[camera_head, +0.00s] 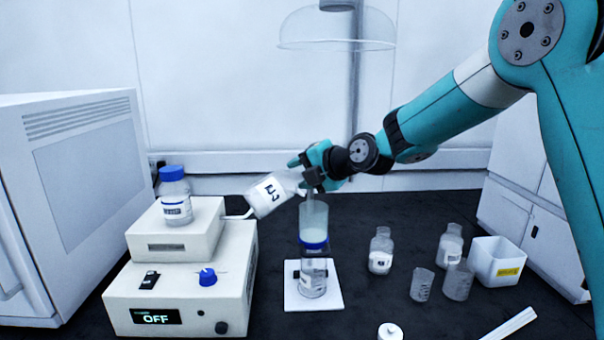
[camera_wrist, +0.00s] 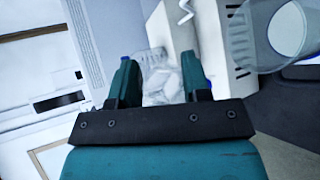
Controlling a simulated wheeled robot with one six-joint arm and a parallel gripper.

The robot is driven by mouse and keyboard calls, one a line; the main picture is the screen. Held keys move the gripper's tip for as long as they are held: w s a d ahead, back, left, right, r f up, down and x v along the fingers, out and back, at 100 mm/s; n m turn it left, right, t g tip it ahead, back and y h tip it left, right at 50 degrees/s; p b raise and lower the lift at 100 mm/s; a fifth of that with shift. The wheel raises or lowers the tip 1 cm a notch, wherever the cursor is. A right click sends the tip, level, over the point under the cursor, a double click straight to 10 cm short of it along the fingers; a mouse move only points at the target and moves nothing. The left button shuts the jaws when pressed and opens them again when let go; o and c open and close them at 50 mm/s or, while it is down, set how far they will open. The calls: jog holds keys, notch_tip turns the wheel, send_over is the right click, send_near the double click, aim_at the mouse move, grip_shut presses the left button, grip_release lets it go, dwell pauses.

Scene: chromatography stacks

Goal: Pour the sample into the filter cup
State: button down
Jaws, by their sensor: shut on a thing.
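My gripper (camera_head: 308,172) is shut on a clear bottle with a white label (camera_head: 270,192) and holds it tilted, almost on its side, above and left of the filter cup. The bottle's right end lies near the cup's rim; its mouth is hard to make out. In the wrist view the bottle (camera_wrist: 160,78) sits between the two fingers. The clear filter cup (camera_head: 313,219) stands upright with pale content, a blue collar and a bottle below it, on a white square pad (camera_head: 329,297). The cup's round opening (camera_wrist: 287,28) shows at upper right in the wrist view. No stream is visible.
A pump box reading OFF (camera_head: 190,290) with a blue-capped bottle (camera_head: 174,198) on top stands left, beside a large white appliance (camera_head: 85,180). Small bottles (camera_head: 381,252), beakers (camera_head: 422,285) and a white bin (camera_head: 497,262) stand right. A cap (camera_head: 390,331) lies in front.

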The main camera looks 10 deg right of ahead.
jog(key=shift+d+f+m+y+b, duration=0.15)
jog(key=shift+f+m+y+b, duration=0.25)
jog(key=shift+b, duration=0.3)
jog(key=shift+f, duration=0.15)
jog(key=shift+w+d+f+m+b, duration=0.15)
jog(key=shift+f+m+b, duration=0.25)
jog(key=shift+b, duration=0.6)
jog(key=shift+f, duration=0.1)
jog(key=shift+d+f+m+y+b, duration=0.15)
jog(key=shift+f+m+y+b, duration=0.15)
jog(key=shift+f+y+b, duration=0.5)
jog(key=shift+d+b, duration=0.1)
jog(key=shift+b, duration=0.45)
jog(key=shift+d+f+m+b, duration=0.1)
jog(key=shift+f+m+b, duration=0.15)
jog(key=shift+m+b, duration=0.25)
